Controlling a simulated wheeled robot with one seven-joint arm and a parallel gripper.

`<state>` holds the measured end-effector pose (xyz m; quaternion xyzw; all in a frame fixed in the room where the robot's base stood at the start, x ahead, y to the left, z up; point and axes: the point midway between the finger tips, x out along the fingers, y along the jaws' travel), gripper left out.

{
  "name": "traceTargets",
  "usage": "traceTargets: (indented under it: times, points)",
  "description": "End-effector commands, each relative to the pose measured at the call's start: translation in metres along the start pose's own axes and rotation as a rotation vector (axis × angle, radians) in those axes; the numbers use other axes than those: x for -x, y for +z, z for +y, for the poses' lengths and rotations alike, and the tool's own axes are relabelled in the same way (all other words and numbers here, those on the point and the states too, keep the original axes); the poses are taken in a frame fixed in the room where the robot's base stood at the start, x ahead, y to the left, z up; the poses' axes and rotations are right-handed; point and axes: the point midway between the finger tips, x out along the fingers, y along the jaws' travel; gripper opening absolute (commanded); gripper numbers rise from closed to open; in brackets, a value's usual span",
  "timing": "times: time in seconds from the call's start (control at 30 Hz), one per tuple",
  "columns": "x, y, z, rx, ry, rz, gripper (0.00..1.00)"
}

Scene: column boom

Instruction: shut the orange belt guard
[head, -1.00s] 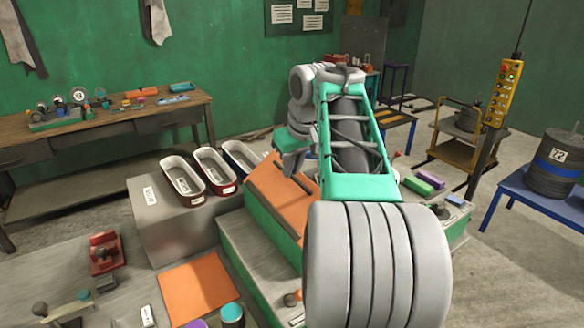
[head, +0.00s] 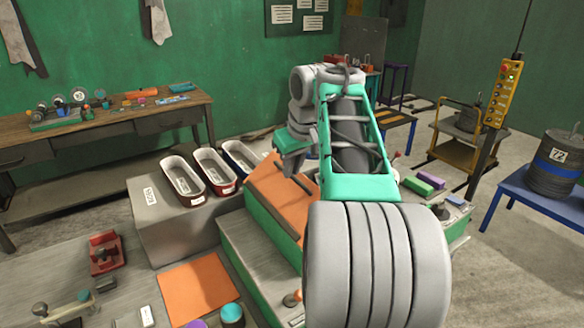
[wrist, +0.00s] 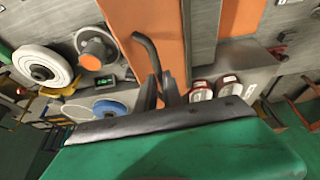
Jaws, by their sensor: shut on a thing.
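The orange belt guard (head: 275,192) is a sloping panel over the green machine housing (head: 272,225) in the head view. My arm hides its right part, so I cannot tell how far open it stands. In the wrist view the guard (wrist: 172,30) runs up and down through the middle, with a dark bent handle (wrist: 146,50) on it. My gripper (head: 291,165) is at the guard's upper end in the head view. In the wrist view my gripper (wrist: 162,90) has its dark fingers shut on the lower end of the handle.
Several oval trays (head: 184,178) stand on a grey block left of the machine. An orange mat (head: 196,288) lies at the front. A workbench (head: 100,125) stands along the left wall. A blue table (head: 535,190) with a drum (head: 556,165) is at the right.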

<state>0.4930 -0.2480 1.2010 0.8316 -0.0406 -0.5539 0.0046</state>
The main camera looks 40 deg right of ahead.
Motion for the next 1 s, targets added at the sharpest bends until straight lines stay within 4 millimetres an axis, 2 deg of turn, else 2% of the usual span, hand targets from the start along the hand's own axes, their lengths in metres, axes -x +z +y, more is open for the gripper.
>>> traceTargets:
  times: [0.03,0.27,0.7,1.0]
  points:
    - [-0.008,0.005,-0.001,0.001,-0.012,-0.019,0.0]
    - [-0.015,0.008,0.01,-0.002,-0.013,-0.02,0.0]
    - [-0.039,0.018,0.045,-0.006,-0.003,-0.009,0.0]
    - [-0.052,0.024,0.062,-0.015,0.009,0.002,0.0]
